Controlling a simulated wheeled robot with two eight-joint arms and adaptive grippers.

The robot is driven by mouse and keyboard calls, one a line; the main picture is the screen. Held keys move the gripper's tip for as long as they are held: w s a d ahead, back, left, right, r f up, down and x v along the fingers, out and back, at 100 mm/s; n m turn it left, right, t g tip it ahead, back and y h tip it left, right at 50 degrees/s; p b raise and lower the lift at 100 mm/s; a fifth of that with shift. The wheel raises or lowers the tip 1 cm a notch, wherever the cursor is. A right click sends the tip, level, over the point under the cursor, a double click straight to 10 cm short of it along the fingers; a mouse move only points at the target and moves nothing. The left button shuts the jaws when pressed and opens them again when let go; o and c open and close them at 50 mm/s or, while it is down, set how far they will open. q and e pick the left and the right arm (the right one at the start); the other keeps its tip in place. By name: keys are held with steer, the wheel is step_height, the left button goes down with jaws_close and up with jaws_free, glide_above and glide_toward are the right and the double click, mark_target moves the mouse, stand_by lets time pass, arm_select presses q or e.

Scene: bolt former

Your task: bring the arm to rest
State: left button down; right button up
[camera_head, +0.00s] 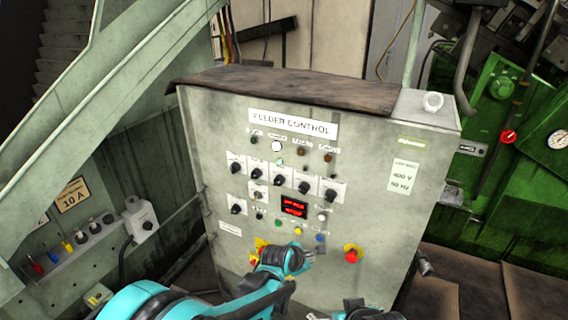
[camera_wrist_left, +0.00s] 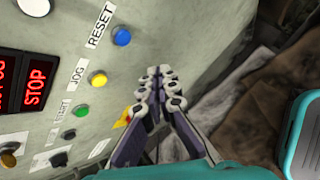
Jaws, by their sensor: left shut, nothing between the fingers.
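My left arm comes in from the bottom left in the head view. Its left gripper (camera_head: 314,248) is in front of the lower part of the FEEDER CONTROL cabinet (camera_head: 375,215), between the lower buttons and the red mushroom button (camera_head: 351,254). In the left wrist view the left gripper (camera_wrist_left: 160,86) has its fingertips together, with nothing between them. The panel is to their left; I cannot tell whether they touch it. A teal and dark part of my right arm shows at the bottom edge of the head view; its finger state is not clear.
The blue RESET button (camera_wrist_left: 121,36), yellow JOG button (camera_wrist_left: 98,78) and green START button (camera_wrist_left: 82,109) are close to the left gripper. The red display (camera_head: 293,206) reads STOP. Stair structure stands left, green machine (camera_head: 497,85) right.

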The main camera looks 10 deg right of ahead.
arm_select(q)
steer(key=s+a+r+m+y, duration=0.1)
steer(key=s+a+r+m, duration=0.35)
steer(key=a, duration=0.55)
steer(key=s+a+r+m+y, duration=0.2)
steer(key=s+a+r+m, duration=0.3)
steer(key=a, duration=0.5)
steer(key=s+a+m+y, duration=0.2)
steer(key=s+a+m, duration=0.9)
steer(key=s+a, duration=0.3)
steer(key=shift+s+y, duration=0.3)
steer(key=shift+f, duration=0.1)
